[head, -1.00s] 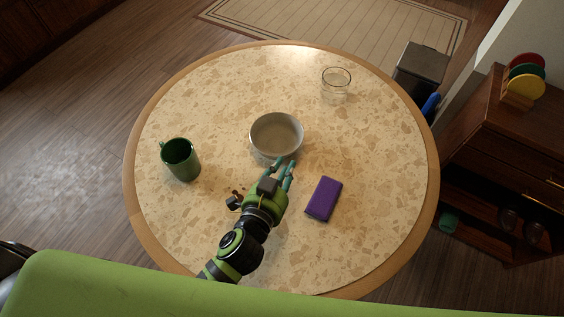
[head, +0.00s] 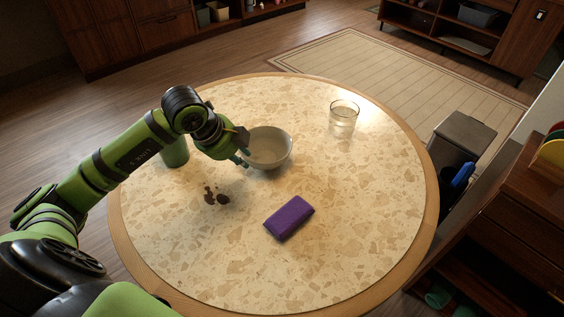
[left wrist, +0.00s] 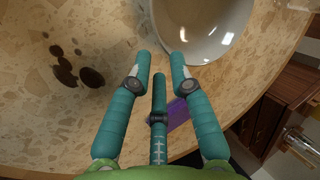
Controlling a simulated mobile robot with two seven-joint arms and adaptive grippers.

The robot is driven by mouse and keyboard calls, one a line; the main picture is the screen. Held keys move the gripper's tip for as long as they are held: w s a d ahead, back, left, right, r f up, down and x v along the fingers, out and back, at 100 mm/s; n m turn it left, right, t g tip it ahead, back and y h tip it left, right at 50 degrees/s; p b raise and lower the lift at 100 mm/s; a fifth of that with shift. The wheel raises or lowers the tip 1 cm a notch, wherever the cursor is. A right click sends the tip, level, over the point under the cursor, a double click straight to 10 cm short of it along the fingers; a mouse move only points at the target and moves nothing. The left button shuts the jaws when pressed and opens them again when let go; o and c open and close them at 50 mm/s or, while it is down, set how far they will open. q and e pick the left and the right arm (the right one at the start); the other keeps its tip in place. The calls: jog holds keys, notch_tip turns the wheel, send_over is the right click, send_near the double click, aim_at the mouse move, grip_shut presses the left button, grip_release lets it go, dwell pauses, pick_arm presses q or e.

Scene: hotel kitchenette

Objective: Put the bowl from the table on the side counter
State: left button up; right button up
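The bowl (head: 268,150), pale and round, stands upright on the round table (head: 345,215), left of its middle in the head view. It also shows at the top of the left wrist view (left wrist: 200,25), partly cut off. My left gripper (head: 243,154) is low at the bowl's left side. In the left wrist view its three teal fingers (left wrist: 160,66) are spread, with nothing held between them. One fingertip is close to the bowl's rim; I cannot tell whether it touches. My right gripper is not in view.
A purple block-like item (head: 289,217), dark spots (head: 216,196), a clear glass (head: 343,118) and a green mug (head: 175,152), partly hidden by my arm, are on the table. A dark bin (head: 461,140) and wooden cabinet (head: 490,215) stand at the right. The table's front right is clear.

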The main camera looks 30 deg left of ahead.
aim_at(256, 168)
pick_arm(q)
jog(key=shift+w+a+f, duration=0.2)
jog(key=shift+w+f, duration=0.4)
jog(key=shift+w+a+f, duration=0.15)
jog(key=shift+w+f, duration=0.4)
jog(key=x, duration=0.4)
jog(key=shift+f, duration=0.25)
jog(key=shift+w+f, duration=0.1)
jog(key=shift+f, duration=0.1)
grip_shut()
jog(key=shift+d, duration=0.1)
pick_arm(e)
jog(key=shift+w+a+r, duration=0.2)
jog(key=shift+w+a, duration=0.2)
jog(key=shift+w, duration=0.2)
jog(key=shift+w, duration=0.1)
